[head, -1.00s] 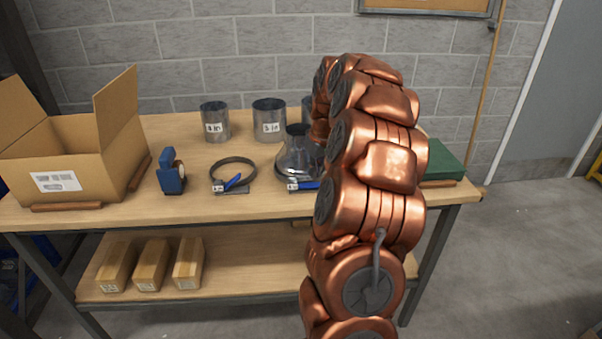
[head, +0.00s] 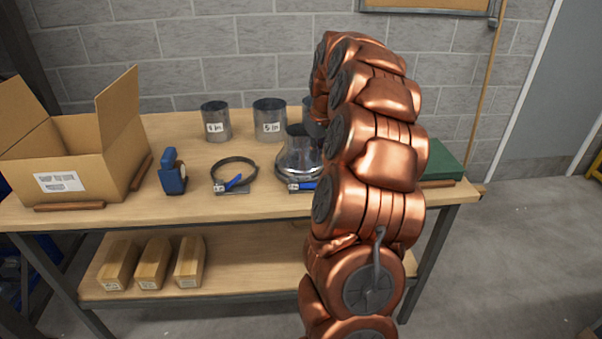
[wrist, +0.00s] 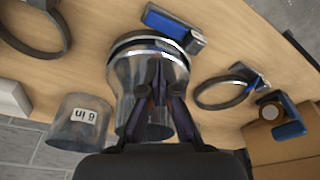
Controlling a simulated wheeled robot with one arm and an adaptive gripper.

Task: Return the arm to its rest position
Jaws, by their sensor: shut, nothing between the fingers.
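My gripper (wrist: 158,88) shows in the wrist view with its dark fingers together and nothing between them. It is over a shiny metal duct fitting (wrist: 122,72), which is partly hidden behind the fingers; I cannot tell the exact gap. A ring clamp with a blue handle (wrist: 166,22) sits around or against the fitting's wide end. In the head view the fitting (head: 297,158) stands on the workbench (head: 120,218), partly covered by my copper-coloured arm. The gripper is mostly hidden behind the arm there.
Metal cylinders labelled in inches (head: 216,122) stand at the back. A loose ring clamp (head: 233,172), a blue tool (head: 172,174) and an open cardboard box (head: 75,165) are to the left. A green case (head: 442,162) is right of my arm.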

